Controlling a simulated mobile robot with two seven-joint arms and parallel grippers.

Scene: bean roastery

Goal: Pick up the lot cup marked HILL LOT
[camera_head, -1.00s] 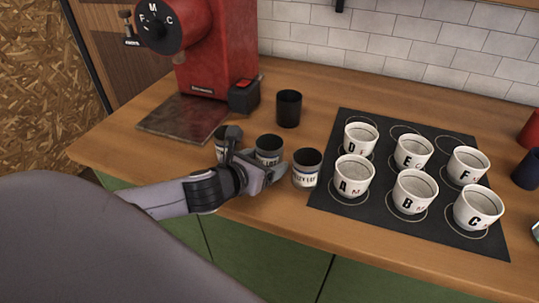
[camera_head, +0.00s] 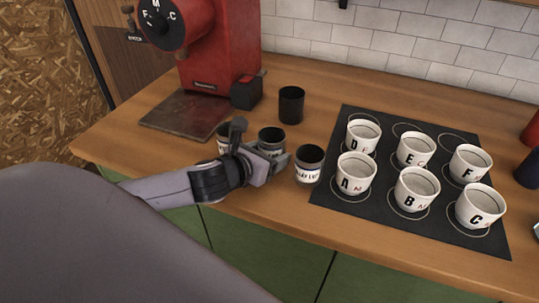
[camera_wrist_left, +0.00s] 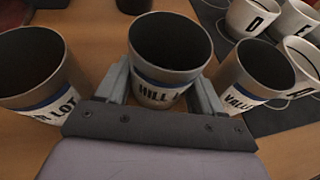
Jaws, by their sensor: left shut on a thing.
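The lot cup marked HILL LOT (camera_wrist_left: 165,60) stands between the two fingers of my left gripper (camera_wrist_left: 165,88) in the left wrist view. It is a grey cup with a dark inside and a white, blue-edged label. In the head view the cup (camera_head: 271,138) is the middle one of the row, partly hidden by my left gripper (camera_head: 262,158). My left gripper is shut on it. I cannot tell whether the cup is clear of the counter. My right gripper is not in view.
A VALLEY LOT cup (camera_head: 309,164) stands close on the right. Another lot cup (camera_wrist_left: 38,75) is close on the left. A plain dark cup (camera_head: 291,105) stands behind. A black mat (camera_head: 330,197) with lettered white cups is at right; a red grinder (camera_head: 215,50) is at back left.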

